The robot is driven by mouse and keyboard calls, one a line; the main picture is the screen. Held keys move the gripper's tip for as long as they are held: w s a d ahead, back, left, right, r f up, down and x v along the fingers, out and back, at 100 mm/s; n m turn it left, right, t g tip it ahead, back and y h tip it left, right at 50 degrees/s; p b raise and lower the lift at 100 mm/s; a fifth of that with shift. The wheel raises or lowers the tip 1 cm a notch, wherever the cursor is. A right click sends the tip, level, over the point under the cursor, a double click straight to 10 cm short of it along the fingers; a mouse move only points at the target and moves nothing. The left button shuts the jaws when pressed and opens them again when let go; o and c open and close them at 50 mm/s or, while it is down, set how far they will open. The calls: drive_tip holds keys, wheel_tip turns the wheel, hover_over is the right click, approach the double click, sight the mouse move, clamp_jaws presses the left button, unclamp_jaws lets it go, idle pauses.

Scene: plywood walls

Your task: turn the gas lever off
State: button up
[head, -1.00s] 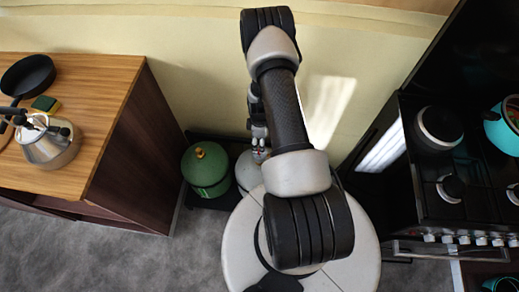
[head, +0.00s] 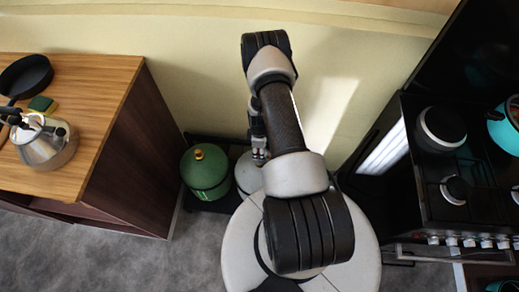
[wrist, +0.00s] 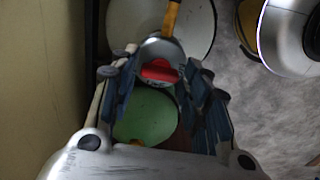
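The red gas lever (wrist: 159,70) sits on a grey regulator (wrist: 160,48) in the wrist view, with a yellow hose leading up from it. The lever lies roughly crosswise in the picture. My gripper (wrist: 160,78) is open, with one finger on each side of the lever; I cannot tell whether either touches it. In the head view my gripper (head: 260,154) is over the grey cylinder (head: 246,174), which is partly hidden by my arm. The lever is hidden there.
A green cylinder (head: 205,172) stands left of the grey one; it also shows in the wrist view (wrist: 146,116). A wooden cabinet (head: 110,75) with a kettle (head: 47,146) is at left, a black stove (head: 455,165) at right. The wall (head: 200,80) is close behind.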

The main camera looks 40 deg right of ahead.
drive_tip(key=c, duration=0.7)
drive_tip(key=shift+m, duration=0.3)
drive_tip(key=m+b, duration=0.1)
drive_tip(key=m, duration=0.2)
drive_tip(key=shift+b, duration=0.4)
drive_tip(key=m+b, duration=0.1)
drive_tip(key=m, duration=0.3)
drive_tip(key=m+b, duration=0.1)
drive_tip(key=m, duration=0.4)
drive_tip(key=shift+m+b, duration=0.3)
drive_tip(key=shift+b, duration=0.1)
drive_tip(key=m+b, duration=0.1)
drive_tip(key=m, duration=0.3)
drive_tip(key=shift+m, duration=0.4)
